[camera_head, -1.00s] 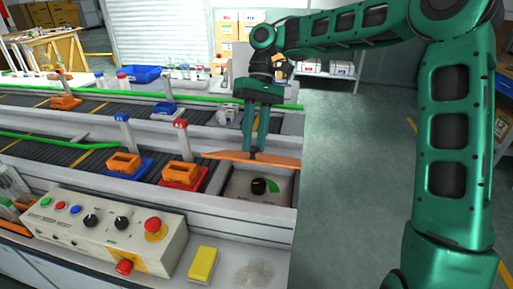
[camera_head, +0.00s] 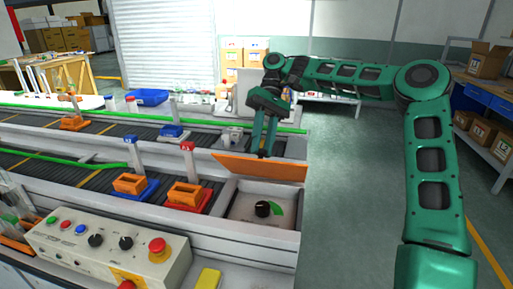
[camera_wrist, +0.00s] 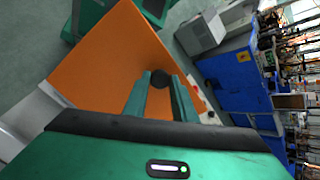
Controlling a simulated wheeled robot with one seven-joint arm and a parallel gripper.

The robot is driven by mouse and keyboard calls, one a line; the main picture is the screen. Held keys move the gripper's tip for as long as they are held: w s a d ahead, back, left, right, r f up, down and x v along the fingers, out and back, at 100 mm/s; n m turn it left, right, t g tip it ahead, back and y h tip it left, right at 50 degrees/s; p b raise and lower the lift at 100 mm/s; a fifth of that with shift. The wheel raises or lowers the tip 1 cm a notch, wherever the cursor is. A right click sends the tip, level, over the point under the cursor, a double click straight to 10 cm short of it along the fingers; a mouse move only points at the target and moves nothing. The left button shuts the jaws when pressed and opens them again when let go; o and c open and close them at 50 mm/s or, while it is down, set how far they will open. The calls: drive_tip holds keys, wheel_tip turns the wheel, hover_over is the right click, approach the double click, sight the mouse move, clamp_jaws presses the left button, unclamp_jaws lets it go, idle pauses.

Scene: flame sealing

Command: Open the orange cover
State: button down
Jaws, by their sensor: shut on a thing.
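The orange cover (camera_head: 260,167) is a flat panel hinged at the back of a grey recessed box at the right end of the conveyor line. It stands raised and tilted, with its broad face showing. The box below is open to view, with a black knob (camera_head: 263,209) and a green dial mark inside. My gripper (camera_head: 264,155) is at the cover's upper edge, with its fingers pointing down. In the wrist view the cover (camera_wrist: 110,60) fills the upper left, and the fingers (camera_wrist: 160,92) are closed around a dark round knob on it.
A control panel (camera_head: 105,248) with buttons and a red emergency knob stands at the front left. A yellow block (camera_head: 208,279) lies beside it. Orange parts in a blue tray (camera_head: 140,192) and a red tray (camera_head: 190,200) sit on the conveyor. Open floor (camera_head: 370,180) lies to the right.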

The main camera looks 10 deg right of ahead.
idle(0.3)
drive_tip(key=c, duration=1.5)
unclamp_jaws()
drive_tip(key=shift+w+d, duration=0.1)
drive_tip(key=shift+o, duration=0.2)
drive_tip(key=shift+r, duration=0.4)
drive_tip(key=r, duration=0.2)
drive_tip(key=a+r, duration=0.1)
drive_tip(key=shift+s+r, duration=0.25)
drive_tip(key=shift+r, duration=0.15)
drive_tip(key=s+a+r, duration=0.6)
drive_tip(key=a, duration=0.2)
drive_tip(key=shift+a+r, duration=0.15)
drive_tip(key=shift+a, duration=0.15)
